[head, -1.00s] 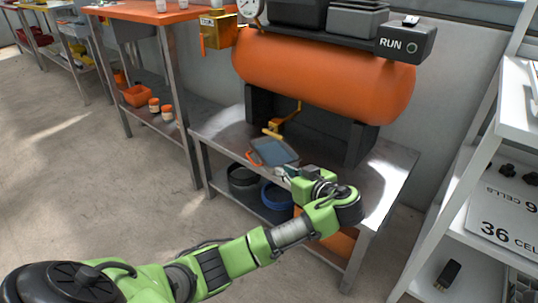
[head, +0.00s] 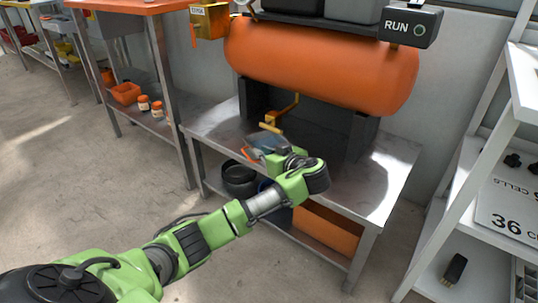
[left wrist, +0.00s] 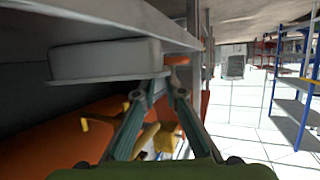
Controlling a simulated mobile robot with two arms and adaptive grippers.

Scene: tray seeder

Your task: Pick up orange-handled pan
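The pan (head: 262,141) is a grey-blue shallow pan lying on the metal table under the orange tank. Its orange handle (head: 250,154) shows at its left front. My left gripper (head: 268,157) is at the pan's near side and hides part of it. In the left wrist view, which looks upside down, the pan (left wrist: 105,60) is a pale box-like shape against the tabletop. The left fingers (left wrist: 167,78) lean towards each other near the pan's edge, just short of the orange handle (left wrist: 180,60). Whether they touch it is unclear. My right gripper is out of view.
The orange tank (head: 320,65) hangs low above the table (head: 378,185), with a yellow crank (head: 270,127) just behind the pan. A dark round container (head: 238,179) and an orange bin (head: 327,229) sit on the lower shelf. The table's right end is clear.

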